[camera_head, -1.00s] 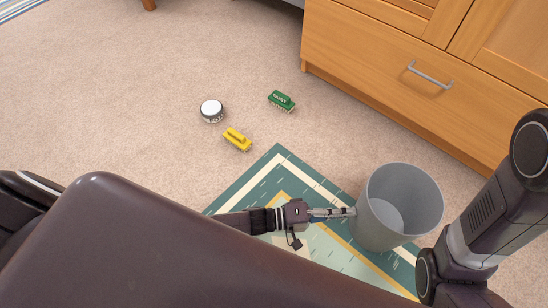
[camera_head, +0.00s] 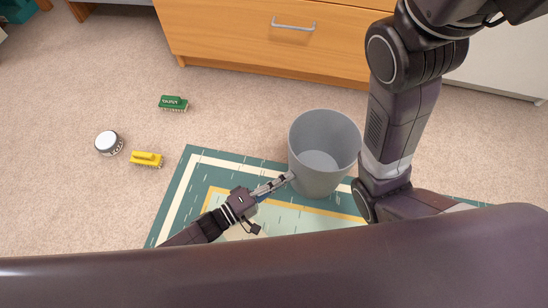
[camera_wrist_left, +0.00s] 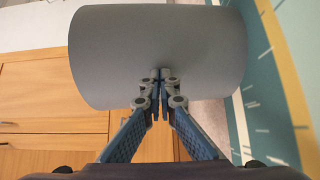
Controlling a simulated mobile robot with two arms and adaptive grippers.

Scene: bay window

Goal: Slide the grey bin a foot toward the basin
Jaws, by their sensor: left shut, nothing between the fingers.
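The grey bin (camera_head: 322,150) stands upright and looks empty, on the green patterned mat (camera_head: 180,200) in the head view. My left gripper (camera_head: 290,177) is shut with nothing between its fingers. Its fingertips are at the bin's lower left side and seem to touch it. In the left wrist view the closed fingertips (camera_wrist_left: 161,75) meet the bin's grey wall (camera_wrist_left: 110,45), which fills the upper middle. My right arm reaches down just right of the bin; its gripper is not visible. I see no basin.
A wooden drawer cabinet (camera_head: 240,40) stands behind the bin. A green brush (camera_head: 173,103), a yellow brush (camera_head: 146,159) and a round white-topped object (camera_head: 108,142) lie on the carpet (camera_head: 80,90) to the left. A pale cabinet (camera_head: 500,60) stands at the right.

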